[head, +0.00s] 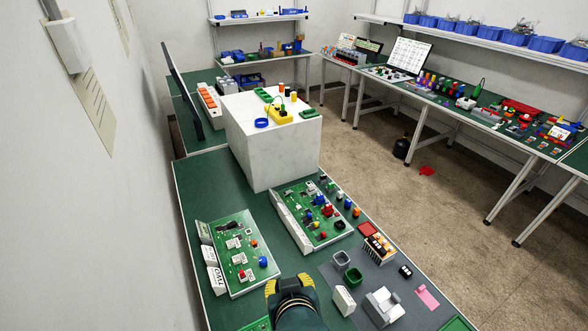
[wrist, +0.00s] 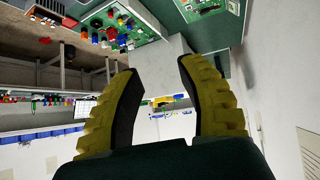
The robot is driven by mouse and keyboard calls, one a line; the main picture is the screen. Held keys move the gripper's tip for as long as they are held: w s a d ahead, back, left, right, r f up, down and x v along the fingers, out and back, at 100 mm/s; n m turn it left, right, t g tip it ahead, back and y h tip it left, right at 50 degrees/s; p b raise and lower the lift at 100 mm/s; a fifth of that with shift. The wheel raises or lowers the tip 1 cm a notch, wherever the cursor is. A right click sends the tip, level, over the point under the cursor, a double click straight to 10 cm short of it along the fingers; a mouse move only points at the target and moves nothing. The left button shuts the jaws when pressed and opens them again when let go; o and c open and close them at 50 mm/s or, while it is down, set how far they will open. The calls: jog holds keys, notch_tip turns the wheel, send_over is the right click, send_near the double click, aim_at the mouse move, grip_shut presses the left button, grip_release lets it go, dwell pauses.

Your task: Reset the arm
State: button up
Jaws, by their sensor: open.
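My gripper (head: 290,284) shows at the bottom of the head view, with yellow ribbed fingers above the near workbench. In the wrist view my gripper (wrist: 160,78) has its two yellow fingers with dark inner pads spread wide apart, with nothing between them. It is open and empty. The wrist view is turned over, with the benches at the top and the shelves lower down. Most of my arm is hidden in the head view.
The green workbench (head: 190,205) holds two circuit-board panels (head: 240,255) (head: 312,213), small bins (head: 352,277) and a white box (head: 275,150) with a yellow tool on top. A wall (head: 100,200) runs close on the left. Open floor (head: 410,205) lies right, before another bench.

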jog(key=d+r+m+t+h+p, duration=0.1)
jog(key=d+r+t+p, duration=0.2)
jog(key=r, duration=0.9)
jog(key=d+r+m+t+p, duration=0.1)
jog(key=d+r+t+p, duration=0.2)
jog(key=r, duration=0.8)
jog(key=s+d+r+t, duration=0.1)
jog(key=s+r+t, duration=0.2)
jog(key=r, duration=0.5)
jog(key=s+r+m+t+h, duration=0.1)
jog(key=s+r+t, duration=0.3)
jog(key=r, duration=0.5)
jog(key=shift+s+d, duration=0.4)
jog(key=shift+f, duration=0.1)
